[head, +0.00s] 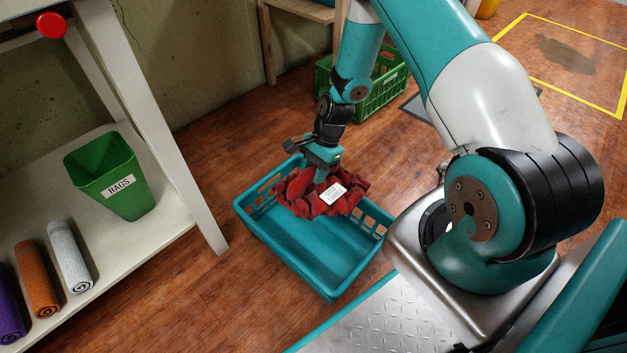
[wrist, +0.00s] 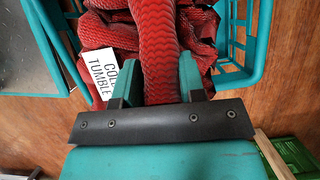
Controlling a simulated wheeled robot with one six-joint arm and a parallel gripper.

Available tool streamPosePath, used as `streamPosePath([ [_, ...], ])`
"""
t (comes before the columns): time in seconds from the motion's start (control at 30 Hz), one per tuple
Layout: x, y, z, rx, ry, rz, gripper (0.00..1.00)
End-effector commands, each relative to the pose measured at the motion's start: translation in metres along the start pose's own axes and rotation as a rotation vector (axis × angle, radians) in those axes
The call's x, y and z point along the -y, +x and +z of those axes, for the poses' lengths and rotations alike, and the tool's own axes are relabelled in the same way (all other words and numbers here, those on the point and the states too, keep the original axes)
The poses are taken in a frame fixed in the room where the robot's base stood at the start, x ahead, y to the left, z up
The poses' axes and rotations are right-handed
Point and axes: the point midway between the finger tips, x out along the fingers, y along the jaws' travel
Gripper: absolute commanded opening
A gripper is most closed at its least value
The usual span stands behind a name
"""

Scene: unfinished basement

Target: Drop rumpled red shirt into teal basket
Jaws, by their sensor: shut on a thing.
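The rumpled red shirt (head: 298,194) hangs bunched from my gripper (head: 323,170), with a white tag showing on its front. The teal basket (head: 327,285) stands on the floor below, and its near part looks empty. My gripper is over the far part of the basket, and the shirt covers part of the far rim in the head view. In the wrist view my gripper (wrist: 152,88) is shut on a ridge of the shirt (wrist: 155,35), and the tag reads "COL… TUMBLE". The basket's rim (wrist: 240,60) shows on both sides of the shirt there.
A green crate (head: 378,95) stands on the floor behind my arm. At left, a shelf (head: 150,232) holds a green bin (head: 108,178) labelled "RAGS" and rolled cloths (head: 68,256). Wooden floor is clear between shelf and basket.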

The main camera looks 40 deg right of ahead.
Motion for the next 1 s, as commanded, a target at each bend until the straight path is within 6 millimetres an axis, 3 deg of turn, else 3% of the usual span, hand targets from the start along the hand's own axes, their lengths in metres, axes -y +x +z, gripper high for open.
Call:
streamPosePath([
  [0.03, -0.001, 0.010, -0.004, 0.002, 0.072, -0.028, 0.00],
  [0.2, -0.001, 0.023, -0.010, 0.000, 0.207, -0.087, 0.00],
  [0.73, 0.000, 0.073, -0.030, -0.002, 0.212, -0.089, 0.00],
  [1.0, 0.000, 0.077, -0.032, -0.002, 0.211, -0.089, 0.00],
])
